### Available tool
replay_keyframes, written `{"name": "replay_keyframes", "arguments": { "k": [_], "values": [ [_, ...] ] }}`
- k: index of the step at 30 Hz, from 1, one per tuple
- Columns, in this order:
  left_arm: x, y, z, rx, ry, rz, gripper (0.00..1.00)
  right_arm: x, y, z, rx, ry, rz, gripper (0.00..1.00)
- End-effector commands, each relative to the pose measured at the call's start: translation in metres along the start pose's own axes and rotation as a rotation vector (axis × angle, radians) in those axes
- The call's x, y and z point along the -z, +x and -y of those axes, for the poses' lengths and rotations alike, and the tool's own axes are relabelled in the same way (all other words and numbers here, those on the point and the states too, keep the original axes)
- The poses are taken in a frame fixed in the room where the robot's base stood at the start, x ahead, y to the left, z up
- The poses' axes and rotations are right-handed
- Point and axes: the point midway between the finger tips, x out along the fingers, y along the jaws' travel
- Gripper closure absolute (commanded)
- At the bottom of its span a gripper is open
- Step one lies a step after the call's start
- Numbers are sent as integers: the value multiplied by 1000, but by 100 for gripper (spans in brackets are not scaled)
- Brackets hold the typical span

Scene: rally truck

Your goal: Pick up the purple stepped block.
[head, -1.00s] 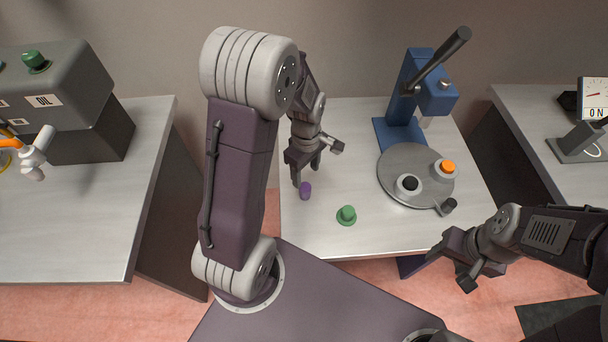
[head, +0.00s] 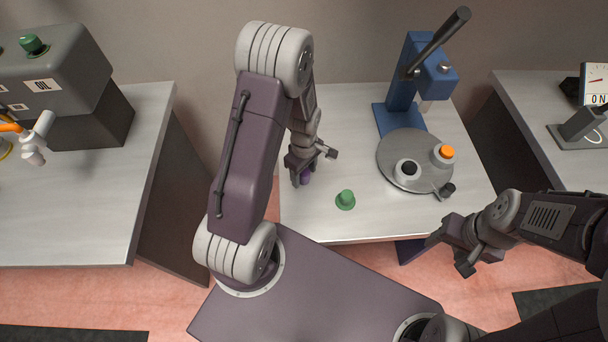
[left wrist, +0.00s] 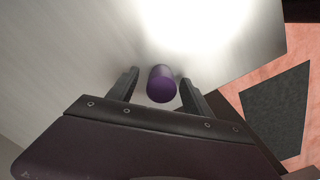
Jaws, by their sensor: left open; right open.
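The purple stepped block (head: 306,177) stands on the middle table near its left edge. It also shows in the left wrist view (left wrist: 161,84), seen from above, between the two fingers and apart from both. My left gripper (head: 301,178) is open and low over the table, with its fingers on either side of the block. The same gripper shows in the left wrist view (left wrist: 160,92). The block's lower part is hard to see. My right gripper (head: 446,248) is open and empty, off the table's front right corner.
A green stepped block (head: 345,200) stands just right of the purple one. The table front (head: 320,225) is clear.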

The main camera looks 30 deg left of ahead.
Motion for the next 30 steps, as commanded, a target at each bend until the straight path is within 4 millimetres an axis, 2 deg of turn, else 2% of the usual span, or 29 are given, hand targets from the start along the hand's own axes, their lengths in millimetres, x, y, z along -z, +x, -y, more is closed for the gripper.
{"name": "replay_keyframes", "arguments": {
  "k": [2, 3, 9, 20, 23, 27, 30],
  "values": [
    [0, 0, 0, 0, 0, 0, 41, 0, 0, 0, 0, 0, 0, 45],
    [0, 0, 0, 0, 0, 0, 47, 0, 0, 0, 0, 0, 0, 45],
    [0, -1, 0, 0, 0, 0, 100, 0, 0, 0, 0, 0, 0, 45],
    [0, -6, 0, -1, 0, 0, 100, 0, 0, 0, 0, 0, 0, 45],
    [0, -17, -1, -3, 0, -1, 100, 0, -1, 0, 0, 0, 0, 45],
    [0, -45, -1, -6, 0, -2, 100, 0, -3, 0, 0, 0, 0, 45],
    [-22, -56, -11, -4, 8, -1, 100, 0, -2, 0, 0, 0, 0, 45]
  ]
}}
